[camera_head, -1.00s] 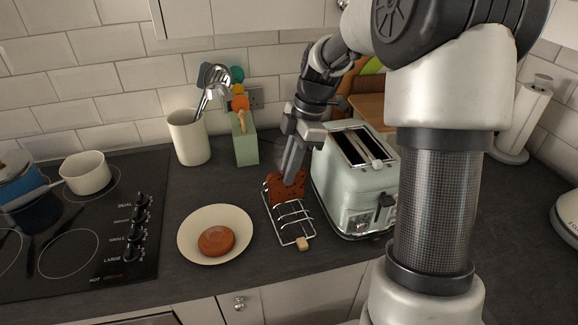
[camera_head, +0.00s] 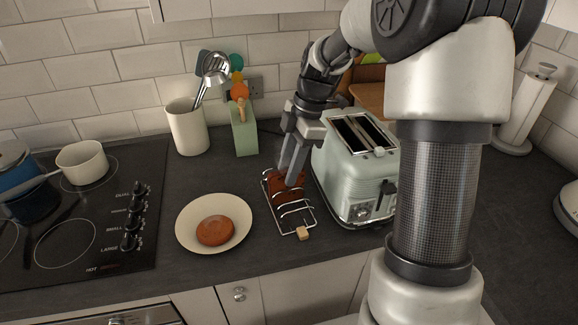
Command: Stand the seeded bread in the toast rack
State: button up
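The seeded bread (camera_head: 285,187) is a dark reddish-brown slice at the back part of the wire toast rack (camera_head: 297,217). The rack stands on the worktop between the plate and the toaster, with its small wooden knob toward the front. My gripper (camera_head: 290,180) points down at the bread, its fingers at the slice's upper part. The fingers hide some of the slice, and I cannot tell whether they still press on it. The bread sits low among the rack's wires and looks close to upright.
A cream plate (camera_head: 185,241) with a round brown patty (camera_head: 214,230) lies left of the rack. The pale green toaster (camera_head: 352,190) stands close on the right. A utensil crock (camera_head: 188,128) and a green block (camera_head: 243,135) stand behind. The hob (camera_head: 75,225) is at the left.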

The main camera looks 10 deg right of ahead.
jog(key=shift+r, duration=0.1)
jog(key=a+p+v, duration=0.1)
jog(key=p+v, duration=0.5)
jog(key=v, duration=1.6)
jog(key=shift+a+r+p, duration=0.2)
jog(key=shift+r+p, duration=0.05)
jog(key=shift+p, duration=0.05)
jog(key=s+a+m+t+h+p, duration=0.1)
jog(key=s+a+m+t, duration=0.1)
jog(key=s+m, duration=0.7)
jog(key=s+a+m+t+h+p, duration=0.2)
jog(key=s+a+m+t, duration=0.1)
jog(key=s+m, duration=0.7)
jog(key=shift+s+r+t, duration=0.3)
jog(key=shift+s+t, duration=0.1)
jog(key=shift+s, duration=1.3)
